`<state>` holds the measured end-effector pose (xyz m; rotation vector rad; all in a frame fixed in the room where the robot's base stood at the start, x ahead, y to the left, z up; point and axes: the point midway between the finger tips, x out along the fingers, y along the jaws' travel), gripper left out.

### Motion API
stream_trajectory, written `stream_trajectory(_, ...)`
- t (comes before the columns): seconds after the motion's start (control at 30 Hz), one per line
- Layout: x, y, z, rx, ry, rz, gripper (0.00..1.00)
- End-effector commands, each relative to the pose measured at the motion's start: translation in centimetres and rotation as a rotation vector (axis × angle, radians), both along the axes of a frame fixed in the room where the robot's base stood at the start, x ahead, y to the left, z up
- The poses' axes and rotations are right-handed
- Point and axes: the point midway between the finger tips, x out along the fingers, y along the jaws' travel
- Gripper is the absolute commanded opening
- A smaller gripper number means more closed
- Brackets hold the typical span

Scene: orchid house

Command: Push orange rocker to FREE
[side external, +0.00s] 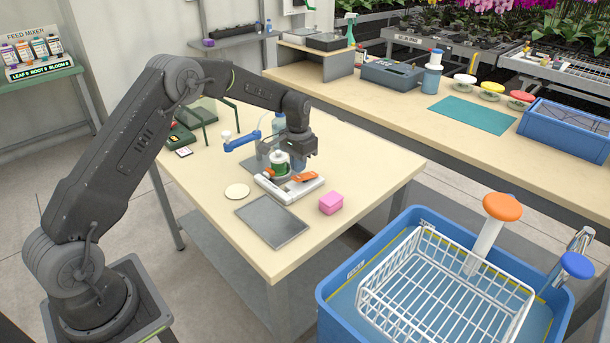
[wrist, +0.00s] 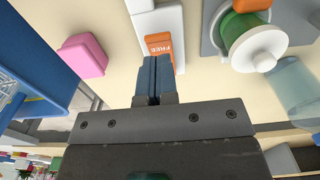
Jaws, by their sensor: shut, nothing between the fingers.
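The orange rocker (side external: 304,176) sits on a white base (side external: 288,190) on the table in the side view. In the wrist view the rocker (wrist: 165,33) shows the word FREE in white at its near end. My gripper (wrist: 154,62) is shut and empty, with its blue fingertips overlapping that FREE end. In the side view my gripper (side external: 299,163) points down just above the rocker. I cannot tell whether the tips touch it. The fingers hide part of the rocker and base. A green spool with a white cap (wrist: 254,42) stands beside the rocker.
A pink box (side external: 331,203) stands close to the base. A grey tray (side external: 272,221) and a pale disc (side external: 237,191) lie in front. A clear bottle (wrist: 294,85) is near my gripper. A blue tub (side external: 335,287) stands beyond the table's edge.

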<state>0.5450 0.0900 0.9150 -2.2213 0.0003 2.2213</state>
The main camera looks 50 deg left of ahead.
Motion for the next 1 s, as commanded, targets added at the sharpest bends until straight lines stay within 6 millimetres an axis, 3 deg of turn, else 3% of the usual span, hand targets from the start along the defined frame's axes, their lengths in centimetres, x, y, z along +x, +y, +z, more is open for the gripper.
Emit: stream_trajectory(1.0, 0.01, 0.0, -0.58, 0.0, 0.0, 0.0, 0.0)
